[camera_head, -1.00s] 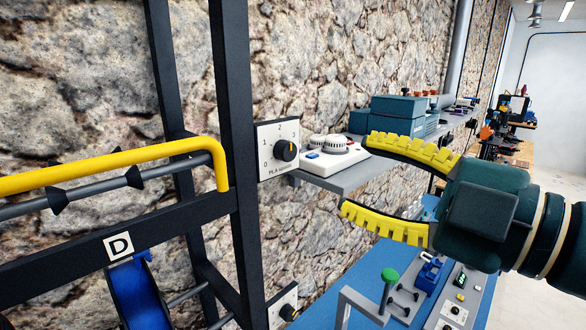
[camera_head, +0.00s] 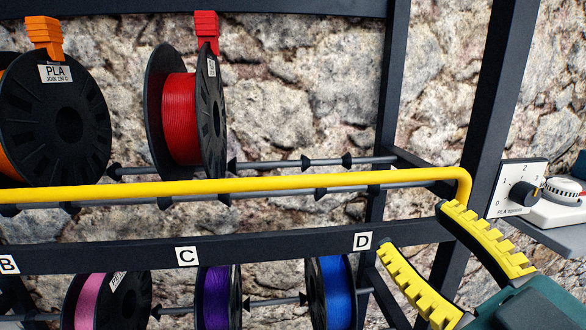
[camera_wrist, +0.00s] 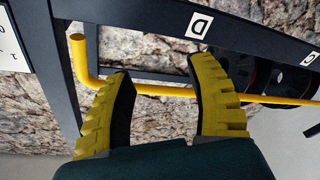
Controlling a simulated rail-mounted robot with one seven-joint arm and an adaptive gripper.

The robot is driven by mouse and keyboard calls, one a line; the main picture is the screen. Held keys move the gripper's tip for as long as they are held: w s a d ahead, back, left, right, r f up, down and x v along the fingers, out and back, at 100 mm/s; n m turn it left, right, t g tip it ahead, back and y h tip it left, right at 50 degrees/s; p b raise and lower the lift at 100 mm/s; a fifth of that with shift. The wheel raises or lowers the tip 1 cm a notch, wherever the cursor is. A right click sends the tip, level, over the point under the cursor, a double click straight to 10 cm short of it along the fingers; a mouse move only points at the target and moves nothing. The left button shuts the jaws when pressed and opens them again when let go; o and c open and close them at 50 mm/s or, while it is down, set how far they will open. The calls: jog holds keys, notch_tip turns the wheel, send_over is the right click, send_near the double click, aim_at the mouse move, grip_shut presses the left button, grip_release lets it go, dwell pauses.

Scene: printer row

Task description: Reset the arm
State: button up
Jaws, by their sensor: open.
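My gripper (camera_head: 458,262) is at the lower right of the head view, with its two yellow ridged fingers spread apart and nothing between them. It is in front of the right post of the black spool rack (camera_head: 290,241). In the wrist view, my gripper (camera_wrist: 165,90) shows its open fingers with the yellow rail (camera_wrist: 150,89) and stone wall behind them. The rail crosses the picture just beyond the fingertips; I cannot tell how far off it is.
The yellow rail (camera_head: 270,186) runs along the rack front. A red spool (camera_head: 183,118) and an orange spool (camera_head: 60,125) sit above; pink (camera_head: 95,300), purple (camera_head: 216,295) and blue (camera_head: 331,290) spools sit below. A dial panel (camera_head: 519,187) and grey shelf (camera_head: 548,232) are at right.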

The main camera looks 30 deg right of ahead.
jog(key=w+a, duration=0.2)
jog(key=a, duration=0.1)
jog(key=w+a+m+t+y+p, duration=0.1)
jog(key=w+a, duration=0.1)
jog(key=a, duration=0.1)
jog(key=w+a+y, duration=0.1)
jog(key=w+a, duration=0.1)
jog(key=a, duration=0.2)
jog(key=shift+f+m+t+p, duration=0.3)
jog(key=shift+f+m, duration=0.05)
jog(key=shift+m, duration=0.05)
jog(key=a+m+t+y+p, duration=0.1)
jog(key=a+y, duration=0.1)
jog(key=a, duration=0.8)
jog(key=shift+w+a+f+m+y, duration=0.15)
jog(key=shift+w+f+m+y, duration=0.15)
jog(key=shift+w+f+y, duration=0.1)
